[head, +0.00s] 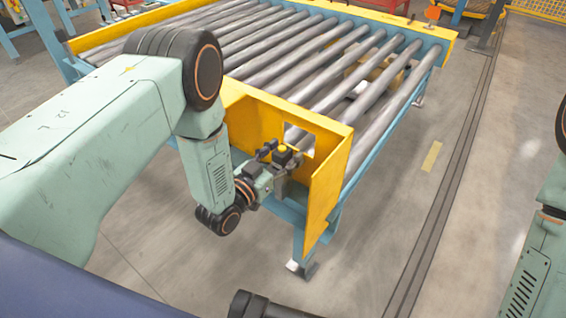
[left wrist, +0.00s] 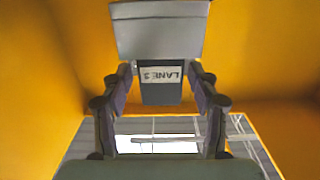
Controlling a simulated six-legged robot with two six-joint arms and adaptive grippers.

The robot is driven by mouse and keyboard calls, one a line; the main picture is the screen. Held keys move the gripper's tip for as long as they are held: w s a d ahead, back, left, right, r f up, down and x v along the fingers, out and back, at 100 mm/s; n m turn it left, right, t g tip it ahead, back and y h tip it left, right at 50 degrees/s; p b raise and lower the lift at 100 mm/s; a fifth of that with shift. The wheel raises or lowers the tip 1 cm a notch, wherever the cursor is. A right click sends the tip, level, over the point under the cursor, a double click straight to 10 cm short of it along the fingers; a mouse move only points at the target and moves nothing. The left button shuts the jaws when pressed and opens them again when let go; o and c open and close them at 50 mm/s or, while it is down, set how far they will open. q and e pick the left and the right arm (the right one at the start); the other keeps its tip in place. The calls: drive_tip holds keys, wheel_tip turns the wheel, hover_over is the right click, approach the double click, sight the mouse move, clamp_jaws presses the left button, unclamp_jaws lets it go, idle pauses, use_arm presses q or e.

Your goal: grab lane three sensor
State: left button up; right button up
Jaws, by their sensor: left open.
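The lane three sensor (head: 283,151) is a small dark block with a yellow top, inside the yellow corner guard at the near end of the roller conveyor. In the left wrist view the sensor (left wrist: 161,88) is a dark body with an upside-down white "LANE 3" label, below a larger grey block. My left gripper (head: 277,163) is open at the sensor. In the left wrist view its fingers (left wrist: 161,76) stand on either side of the dark body, with narrow gaps apparent. Any contact is hard to judge.
The yellow guard plate (head: 328,185) stands close to the right of my left gripper. The roller conveyor (head: 300,65) with its blue frame extends behind. A floor track (head: 445,200) runs along the right. The grey floor between the conveyor and the track is mostly clear.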

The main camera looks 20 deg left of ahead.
use_arm(q)
drive_tip(key=shift+a+f, duration=0.1)
drive_tip(key=shift+c, duration=2.7)
clamp_jaws()
